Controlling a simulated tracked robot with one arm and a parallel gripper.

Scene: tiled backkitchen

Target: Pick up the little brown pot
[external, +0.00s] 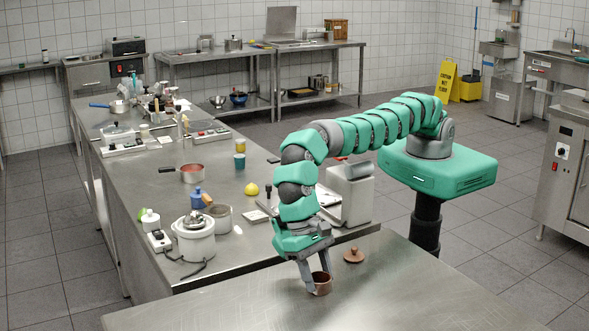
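The little brown pot (322,286) stands at the near steel table, below the end of my arm. My gripper (317,279) points down at it. One finger is at the pot's left side and the other reaches its far right rim, so the fingers are spread with at least part of the pot between them. I cannot tell whether they press on it or whether the pot is clear of the tabletop. A small brown lid with a knob (354,255) lies to the right of the pot.
The near steel table (400,295) is bare in front and to the right. Behind it, a long counter (150,215) holds a white cooker (193,241), a red saucepan (191,174), a yellow item (251,189) and a boxy grey-white appliance (349,192) close to my arm.

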